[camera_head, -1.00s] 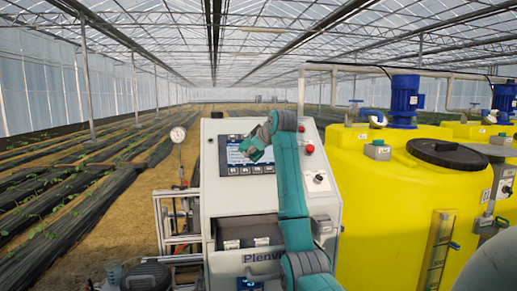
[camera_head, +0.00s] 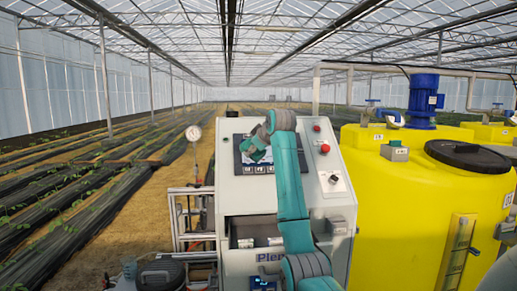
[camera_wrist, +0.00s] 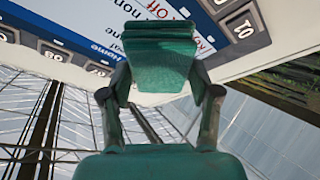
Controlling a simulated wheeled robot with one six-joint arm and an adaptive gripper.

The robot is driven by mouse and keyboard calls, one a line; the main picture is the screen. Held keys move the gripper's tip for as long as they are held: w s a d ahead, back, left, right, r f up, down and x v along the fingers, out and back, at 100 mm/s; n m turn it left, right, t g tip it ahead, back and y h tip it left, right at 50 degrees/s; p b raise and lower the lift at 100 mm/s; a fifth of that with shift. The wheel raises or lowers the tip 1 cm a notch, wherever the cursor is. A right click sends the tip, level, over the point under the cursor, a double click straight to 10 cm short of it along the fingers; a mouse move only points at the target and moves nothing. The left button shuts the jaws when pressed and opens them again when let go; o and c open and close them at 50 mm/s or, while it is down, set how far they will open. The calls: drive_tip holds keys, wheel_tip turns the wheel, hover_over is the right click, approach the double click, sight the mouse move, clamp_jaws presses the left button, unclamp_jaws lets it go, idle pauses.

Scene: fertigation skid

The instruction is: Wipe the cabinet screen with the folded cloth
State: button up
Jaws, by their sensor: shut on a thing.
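The cabinet screen (camera_head: 241,155) is a dark-framed panel on the sloped face of the pale grey cabinet (camera_head: 237,188). In the wrist view the screen (camera_wrist: 197,14) shows blue and white areas with printed text, and buttons along its edge. My gripper (camera_wrist: 160,92) is shut on the green folded cloth (camera_wrist: 160,62), which is held flat between the two fingers. In the head view my gripper (camera_head: 256,143) is in front of the screen and hides much of it. The cloth overlaps the screen in the wrist view; I cannot tell whether they touch.
A red button (camera_head: 324,148) and a rotary switch (camera_head: 333,180) sit to the right of the screen. A large yellow tank (camera_head: 395,215) stands close on the right. A dial gauge (camera_head: 193,133) on a post stands left of the cabinet. Planted rows lie further left.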

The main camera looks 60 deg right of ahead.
drive_tip(key=shift+w+a+r, duration=0.1)
drive_tip(key=shift+w+a, duration=0.55)
drive_tip(key=shift+w, duration=0.05)
drive_tip(key=s+a+r, duration=0.2)
drive_tip(key=a+r, duration=0.1)
drive_tip(key=r, duration=0.1)
drive_tip(key=shift+s+r, duration=0.25)
drive_tip(key=shift+s, duration=0.05)
drive_tip(key=shift+a, duration=0.1)
drive_tip(key=shift+s+a+r, duration=0.35)
drive_tip(key=shift+r, duration=0.2)
drive_tip(key=shift+s+a+r, duration=0.3)
drive_tip(key=shift+a+r, duration=0.05)
drive_tip(key=shift+r, duration=0.2)
drive_tip(key=shift+a, duration=0.1)
